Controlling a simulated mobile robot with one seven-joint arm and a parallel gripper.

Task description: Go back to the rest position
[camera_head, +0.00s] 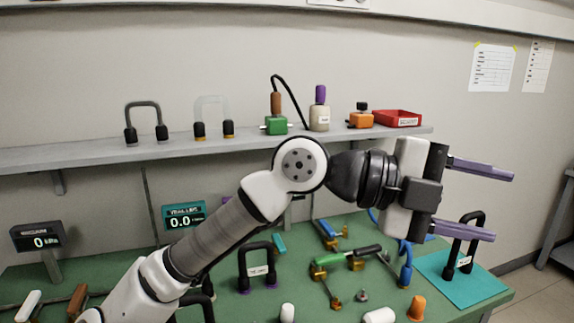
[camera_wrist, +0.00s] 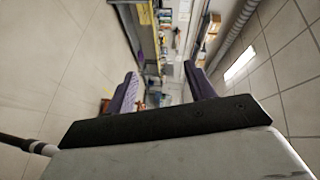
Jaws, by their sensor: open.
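My gripper (camera_head: 492,202) is in the right half of the head view, raised above the right part of the green table and pointing to the right. Its two purple fingers are wide apart with nothing between them. In the wrist view my gripper (camera_wrist: 162,92) also shows both fingers apart and empty, with a tilted view of the room beyond. My white and grey arm reaches up from the lower left and hides part of the table and of the shelf's front edge.
The green table (camera_head: 462,302) holds several tools, fittings and black handles. A black handle stands on a teal mat (camera_head: 487,289) below my gripper. A wall shelf (camera_head: 78,156) behind carries handles, a green device (camera_head: 276,125) and a red tray (camera_head: 398,118). Open floor lies at right.

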